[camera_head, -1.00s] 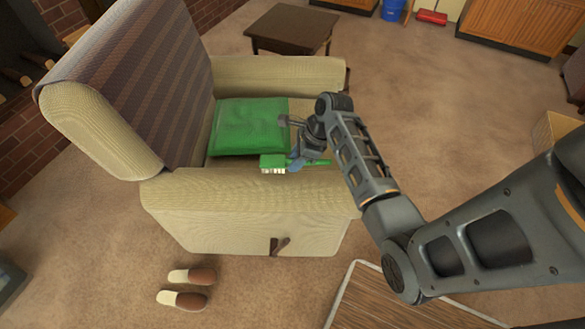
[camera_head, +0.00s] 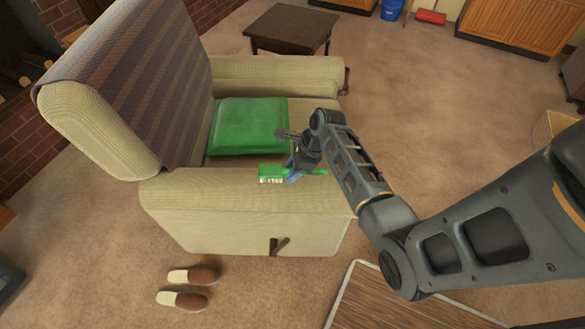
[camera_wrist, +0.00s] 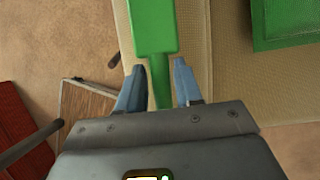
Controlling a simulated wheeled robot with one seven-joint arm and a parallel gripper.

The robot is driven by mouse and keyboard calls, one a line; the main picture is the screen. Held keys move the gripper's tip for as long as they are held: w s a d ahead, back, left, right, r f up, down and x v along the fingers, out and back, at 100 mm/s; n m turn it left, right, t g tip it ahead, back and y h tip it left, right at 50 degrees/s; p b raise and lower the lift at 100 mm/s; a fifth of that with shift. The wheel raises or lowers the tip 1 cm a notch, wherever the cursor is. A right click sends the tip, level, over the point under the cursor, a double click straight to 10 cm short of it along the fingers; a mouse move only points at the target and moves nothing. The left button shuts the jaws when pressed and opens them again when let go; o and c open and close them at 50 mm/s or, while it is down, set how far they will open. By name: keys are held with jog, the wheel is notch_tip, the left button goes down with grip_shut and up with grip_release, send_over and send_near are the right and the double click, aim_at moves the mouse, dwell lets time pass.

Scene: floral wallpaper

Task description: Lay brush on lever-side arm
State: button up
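The green brush (camera_head: 272,173) with pale bristles lies along the top of the armchair's near arm (camera_head: 220,190), at its inner edge. The lever (camera_head: 276,245) is on that arm's outer side. In the wrist view, the brush's wide green head (camera_wrist: 154,28) is ahead of my gripper (camera_wrist: 159,72), over the beige upholstery. Its handle (camera_wrist: 160,82) runs back between the two blue fingers. A narrow gap shows on each side of the handle, so my gripper is open around it. In the head view, my gripper (camera_head: 294,170) partly hides the handle. The bristles' contact with the arm is unclear.
A green cushion (camera_head: 250,127) lies on the seat beside the near arm. The far arm (camera_head: 285,75) is bare. Slippers (camera_head: 192,275) lie on the floor in front, left of a wood-topped surface (camera_head: 385,300). A dark low table (camera_head: 290,30) stands behind.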

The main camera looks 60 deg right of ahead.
jog(key=o, duration=0.3)
jog(key=p+v, duration=0.1)
jog(key=v, duration=1.1)
jog(key=s+a+f+n+t+h, duration=0.1)
jog(key=s+a+n+t+h, duration=0.1)
jog(key=s+a+n, duration=0.35)
jog(key=s+a+f+n+t+h, duration=0.1)
jog(key=s+a+n+h, duration=0.1)
jog(key=a+n, duration=0.65)
jog(key=s+a+r+n+t, duration=0.2)
jog(key=s+a+r+n, duration=0.2)
jog(key=r, duration=0.3)
jog(key=s+a+r+n+t+y, duration=0.1)
jog(key=s+a+r+n+t, duration=0.2)
jog(key=r+n, duration=0.3)
jog(key=s+a+r+n+t, duration=0.2)
jog(key=s+a+r+n, duration=0.3)
jog(key=r, duration=0.5)
jog(key=shift+a+n+t+y, duration=0.4)
jog(key=shift+a+n, duration=0.15)
jog(key=shift+n, duration=0.05)
